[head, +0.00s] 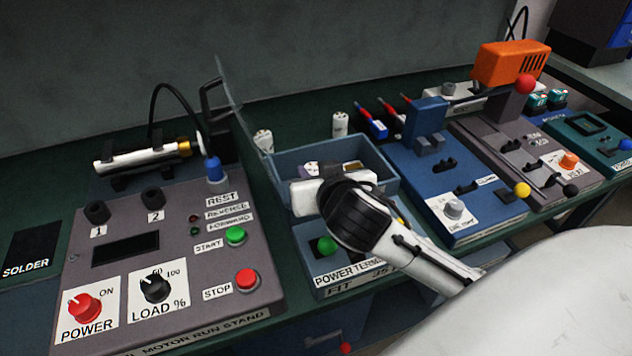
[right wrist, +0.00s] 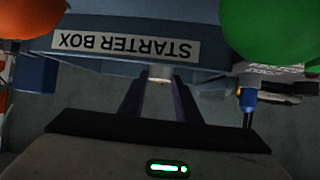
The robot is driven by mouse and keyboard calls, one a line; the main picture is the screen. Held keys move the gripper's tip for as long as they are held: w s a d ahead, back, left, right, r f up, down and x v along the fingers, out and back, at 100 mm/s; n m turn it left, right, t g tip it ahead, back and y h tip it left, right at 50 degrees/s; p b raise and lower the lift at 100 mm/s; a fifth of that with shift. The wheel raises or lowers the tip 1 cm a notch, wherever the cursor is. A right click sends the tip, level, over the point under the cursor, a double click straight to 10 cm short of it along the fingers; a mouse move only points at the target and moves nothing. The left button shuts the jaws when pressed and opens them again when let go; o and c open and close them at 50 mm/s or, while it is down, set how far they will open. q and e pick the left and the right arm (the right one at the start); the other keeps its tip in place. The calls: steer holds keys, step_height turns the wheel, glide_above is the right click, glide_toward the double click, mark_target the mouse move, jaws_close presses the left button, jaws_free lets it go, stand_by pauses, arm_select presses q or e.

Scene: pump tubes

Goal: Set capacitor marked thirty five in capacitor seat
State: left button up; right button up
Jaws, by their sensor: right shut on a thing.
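Two small white cylinders stand behind the blue starter box (head: 378,152): a left one (head: 263,141) and a right one (head: 340,124). They look like capacitors, but their markings are too small to read. My right gripper (right wrist: 160,88) is over the front of the box, and its hand hides part of the inside in the head view. In the right wrist view its fingers are shut on a small pale thing (right wrist: 160,74), mostly hidden, so I cannot tell which part it is. The capacitor seat cannot be made out. My left gripper is not in view.
The box's lid (head: 240,112) stands raised at its left. A green knob (head: 325,246) is on the box front. The motor run stand (head: 170,240) is to the left. A blue unit (head: 428,180) and an orange-topped machine (head: 508,62) are to the right.

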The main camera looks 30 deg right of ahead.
step_height(320, 180, down, 2)
steer(key=shift+f, duration=0.2)
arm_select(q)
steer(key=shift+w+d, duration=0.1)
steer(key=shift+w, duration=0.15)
arm_select(e)
steer(key=shift+f, duration=0.15)
steer(key=o, duration=1.1)
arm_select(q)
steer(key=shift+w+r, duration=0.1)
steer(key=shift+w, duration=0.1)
